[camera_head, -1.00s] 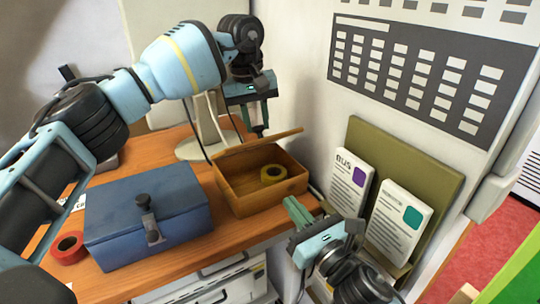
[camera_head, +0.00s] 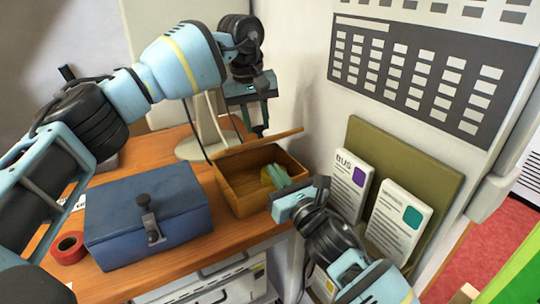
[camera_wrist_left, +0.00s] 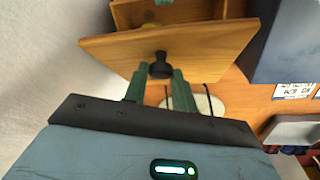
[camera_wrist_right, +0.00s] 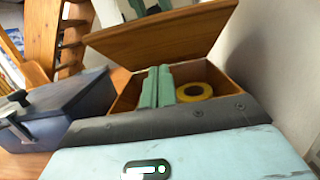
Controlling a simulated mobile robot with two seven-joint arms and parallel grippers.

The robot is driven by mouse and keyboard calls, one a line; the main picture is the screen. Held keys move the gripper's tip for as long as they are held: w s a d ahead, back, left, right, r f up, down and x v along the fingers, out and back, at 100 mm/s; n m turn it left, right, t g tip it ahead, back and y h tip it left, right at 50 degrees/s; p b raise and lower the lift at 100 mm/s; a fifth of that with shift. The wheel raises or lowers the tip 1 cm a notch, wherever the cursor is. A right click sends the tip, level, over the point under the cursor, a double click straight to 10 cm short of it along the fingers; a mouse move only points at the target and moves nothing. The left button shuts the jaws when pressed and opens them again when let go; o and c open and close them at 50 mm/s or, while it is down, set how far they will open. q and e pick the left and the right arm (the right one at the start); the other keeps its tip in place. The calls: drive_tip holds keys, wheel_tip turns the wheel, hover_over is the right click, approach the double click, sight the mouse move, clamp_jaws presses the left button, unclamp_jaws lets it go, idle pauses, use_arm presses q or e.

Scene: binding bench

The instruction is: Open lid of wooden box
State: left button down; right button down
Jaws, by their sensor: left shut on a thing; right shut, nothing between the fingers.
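The wooden box (camera_head: 245,198) stands at the bench's right edge. Its wooden lid (camera_head: 268,140) is raised, tilted up from the box, and the inside shows. My left gripper (camera_head: 259,130) is behind the lid, shut on its dark knob; the knob (camera_wrist_left: 160,68) shows between the fingertips in the left wrist view. My right gripper (camera_head: 281,177) is shut and empty, its fingers over the box opening near its right side. The right wrist view shows the closed fingers (camera_wrist_right: 158,76) in front of the raised lid (camera_wrist_right: 165,38). A yellow tape roll (camera_wrist_right: 194,92) lies in the box.
A blue box (camera_head: 125,215) with a latch, closed, stands left of the wooden box. A red tape roll (camera_head: 68,246) lies at its left. A green board (camera_head: 430,180) with cards leans against the wall at right. A white stand (camera_head: 203,140) is behind.

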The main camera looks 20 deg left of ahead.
use_arm(q)
drive_tip(key=shift+a+f, duration=0.3)
drive_tip(key=shift+f, duration=0.15)
use_arm(e)
drive_tip(key=w+a+r, duration=0.1)
drive_tip(key=a+r, duration=0.1)
drive_tip(key=r, duration=0.1)
drive_tip(key=shift+w+a, duration=0.2)
drive_tip(key=shift+w, duration=0.2)
drive_tip(key=shift+r, duration=0.1)
use_arm(q)
drive_tip(key=shift+d, duration=0.1)
drive_tip(key=shift+s+d+r, duration=0.1)
drive_tip(key=shift+s, duration=0.05)
use_arm(e)
drive_tip(key=shift+w+a+r, duration=0.15)
drive_tip(key=shift+r, duration=0.35)
drive_tip(key=shift+w+a+r, duration=0.1)
drive_tip(key=shift+a+r, duration=0.05)
drive_tip(key=shift+r, duration=0.45)
use_arm(q)
drive_tip(key=c, duration=1.6)
unclamp_jaws()
drive_tip(key=shift+d, duration=0.1)
drive_tip(key=o, duration=0.5)
drive_tip(key=shift+a, duration=0.3)
drive_tip(key=shift+c, duration=0.2)
drive_tip(key=shift+d, duration=0.1)
use_arm(e)
drive_tip(key=shift+a, duration=0.35)
